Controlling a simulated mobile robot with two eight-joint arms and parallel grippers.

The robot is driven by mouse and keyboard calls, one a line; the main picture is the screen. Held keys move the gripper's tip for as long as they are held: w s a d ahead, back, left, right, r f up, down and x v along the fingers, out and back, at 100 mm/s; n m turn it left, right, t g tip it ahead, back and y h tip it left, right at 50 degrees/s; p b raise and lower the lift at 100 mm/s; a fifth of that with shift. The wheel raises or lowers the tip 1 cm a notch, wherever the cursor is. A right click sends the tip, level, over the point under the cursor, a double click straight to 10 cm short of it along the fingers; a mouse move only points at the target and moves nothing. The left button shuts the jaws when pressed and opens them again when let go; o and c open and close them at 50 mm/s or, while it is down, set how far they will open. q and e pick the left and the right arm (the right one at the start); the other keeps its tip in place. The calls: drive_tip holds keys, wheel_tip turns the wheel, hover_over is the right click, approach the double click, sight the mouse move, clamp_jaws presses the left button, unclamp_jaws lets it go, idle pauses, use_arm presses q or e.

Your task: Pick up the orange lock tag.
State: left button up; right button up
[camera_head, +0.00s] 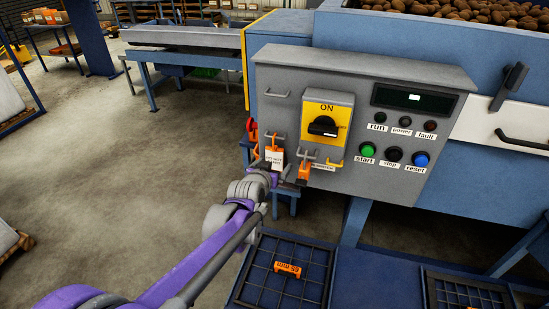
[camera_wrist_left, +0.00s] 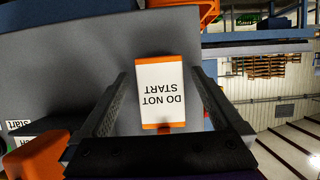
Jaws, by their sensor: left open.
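The orange lock tag (camera_head: 274,158) has a white label and hangs at the left side of the grey control panel, below a small hook. In the left wrist view the tag (camera_wrist_left: 162,92) shows its "DO NOT START" label upside down. My left gripper (camera_head: 268,171) is at the tag. In the left wrist view the open gripper (camera_wrist_left: 160,76) has one finger on each side of the tag, with gaps visible on both sides. My right gripper is not in view.
An orange padlock-like piece (camera_head: 303,173) hangs just right of the tag. The panel (camera_head: 345,170) carries a yellow ON switch (camera_head: 323,123) and several buttons. A dark grid tray (camera_head: 322,257) with an orange handle lies below. Open floor (camera_head: 130,180) is at left.

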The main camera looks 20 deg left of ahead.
use_arm(q)
drive_tip(key=c, duration=1.4)
